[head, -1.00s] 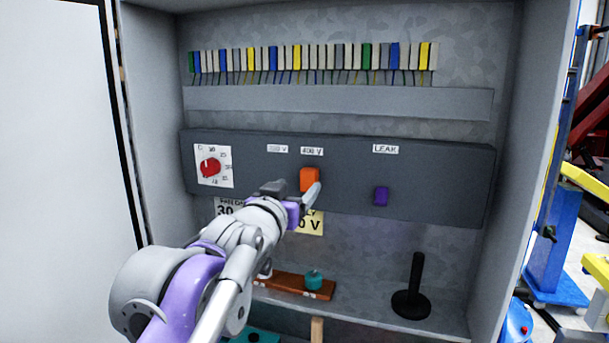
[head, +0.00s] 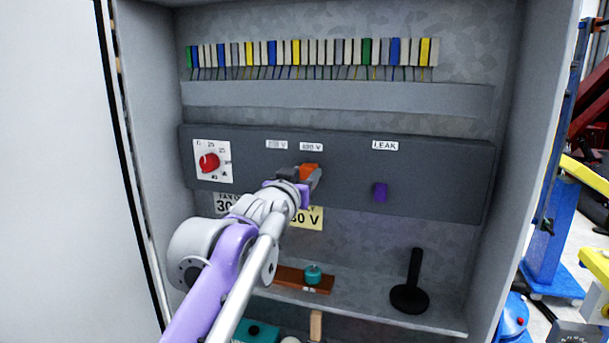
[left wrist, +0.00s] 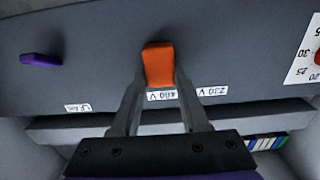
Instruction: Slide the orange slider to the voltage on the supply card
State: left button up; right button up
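The orange slider (head: 309,169) sticks out of the dark grey panel below the 400 V label (head: 311,147). My left gripper (head: 304,176) is at it, with one finger on each side. In the left wrist view the slider (left wrist: 158,66) fills the gap between the fingertips (left wrist: 160,76), which look closed on it. The other voltage label (head: 276,145) is to its left and reads 230 V in the wrist view (left wrist: 210,91). The yellow supply card (head: 310,217) is below the panel, partly hidden by my arm; only "0 V" reads clearly. My right gripper is out of view.
A red dial (head: 209,162) is at the panel's left. A purple knob (head: 380,192) is under the LEAK label (head: 385,146). A black post (head: 413,285) and a teal knob on a brown base (head: 313,274) stand on the shelf below.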

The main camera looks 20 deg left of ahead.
pick_arm(q)
grip_shut()
dwell(1.0)
